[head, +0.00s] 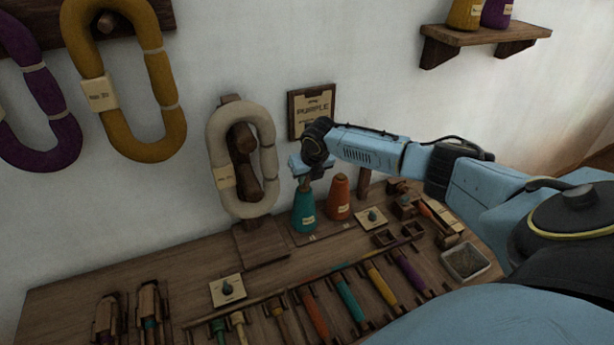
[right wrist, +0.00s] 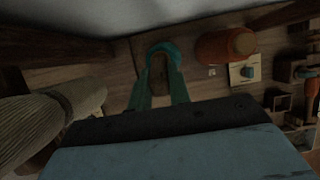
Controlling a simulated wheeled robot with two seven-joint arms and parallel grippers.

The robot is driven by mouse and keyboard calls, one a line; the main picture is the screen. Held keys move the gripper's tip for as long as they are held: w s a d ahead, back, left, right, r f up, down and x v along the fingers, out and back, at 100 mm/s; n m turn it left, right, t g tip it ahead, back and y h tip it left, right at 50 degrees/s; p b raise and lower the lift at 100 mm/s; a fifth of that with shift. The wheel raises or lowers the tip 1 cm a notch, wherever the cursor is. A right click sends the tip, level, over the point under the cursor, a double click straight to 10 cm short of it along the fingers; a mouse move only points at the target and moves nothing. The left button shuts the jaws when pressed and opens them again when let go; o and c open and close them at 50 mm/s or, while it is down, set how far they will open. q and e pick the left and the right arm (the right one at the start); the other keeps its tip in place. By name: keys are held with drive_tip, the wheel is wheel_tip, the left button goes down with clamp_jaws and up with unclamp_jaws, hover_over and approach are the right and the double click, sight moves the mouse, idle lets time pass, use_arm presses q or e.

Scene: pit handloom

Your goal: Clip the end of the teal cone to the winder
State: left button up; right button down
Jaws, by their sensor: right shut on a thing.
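The teal cone (head: 304,212) stands upright on a small board on the bench, left of an orange cone (head: 339,198). My right gripper (head: 305,180) comes down from above onto the teal cone's brownish tip and is shut on it. In the right wrist view, the two fingers (right wrist: 160,88) reach to the teal cone (right wrist: 166,48), one on each side of its tip. No loose thread end can be made out. I cannot tell for sure which part is the winder; a small wooden device (head: 440,215) with an orange part stands at the right. My left gripper is not in view.
A cream hank (head: 219,165) hangs on a wooden holder close left of my right gripper. Coloured bobbins (head: 350,299) lie in a rack in front, and a small tray (head: 483,273) stands at the right.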

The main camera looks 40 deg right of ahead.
drive_tip(key=shift+r, duration=0.15)
idle(0.3)
wheel_tip(320, 180, up, 5)
drive_tip(key=p, duration=0.5)
drive_tip(key=shift+s+f, duration=0.1)
drive_tip(key=shift+f, duration=0.1)
